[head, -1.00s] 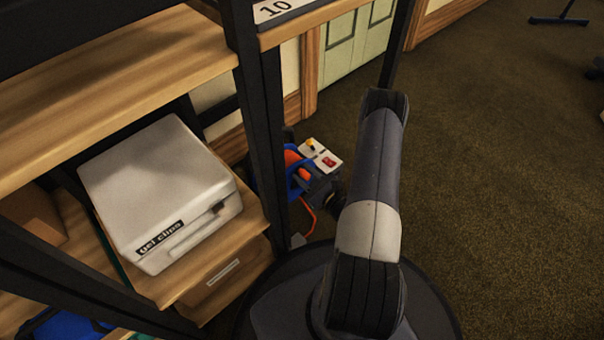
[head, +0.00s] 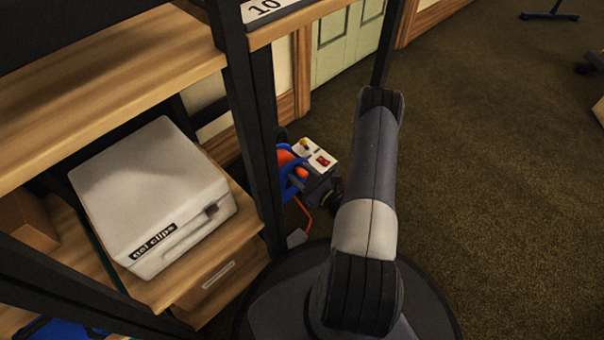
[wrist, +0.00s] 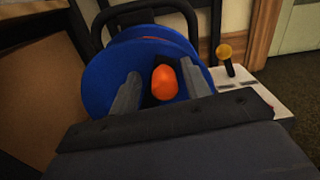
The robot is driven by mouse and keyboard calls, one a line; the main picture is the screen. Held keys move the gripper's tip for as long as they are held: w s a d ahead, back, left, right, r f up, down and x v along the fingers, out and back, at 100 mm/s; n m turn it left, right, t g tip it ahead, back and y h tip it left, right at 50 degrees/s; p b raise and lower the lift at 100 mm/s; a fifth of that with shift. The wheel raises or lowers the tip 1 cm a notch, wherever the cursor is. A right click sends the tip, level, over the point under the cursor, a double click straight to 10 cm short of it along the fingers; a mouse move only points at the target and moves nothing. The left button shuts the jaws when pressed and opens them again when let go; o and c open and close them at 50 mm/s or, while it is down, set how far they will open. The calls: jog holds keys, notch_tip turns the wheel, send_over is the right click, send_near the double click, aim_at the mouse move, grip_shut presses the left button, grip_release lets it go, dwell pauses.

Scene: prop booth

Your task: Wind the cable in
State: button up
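The cable reel (head: 289,179) stands on the floor beyond the shelf post, with blue discs, an orange part and a white panel (head: 321,157) with a red switch and a yellow knob. An orange cable (head: 303,212) runs down beside it towards a small grey piece on the floor. In the wrist view, the blue disc (wrist: 110,70) fills the middle, with an orange handle (wrist: 164,82) standing out from it. My gripper (wrist: 160,70) is open, one finger on each side of the handle; I cannot tell whether they touch it. In the head view my arm hides the gripper.
A shelf rack stands on the left, its dark post (head: 252,130) close to the reel. A white case (head: 150,190) marked "gel clips" sits on a lower board. A pale green door (head: 345,40) is behind. Carpet (head: 490,190) lies open on the right.

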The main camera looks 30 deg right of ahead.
jog(key=shift+r, duration=0.1)
notch_tip(320, 180, up, 10)
jog(key=p, duration=0.4)
jog(key=shift+p, duration=0.35)
jog(key=shift+c, duration=0.2)
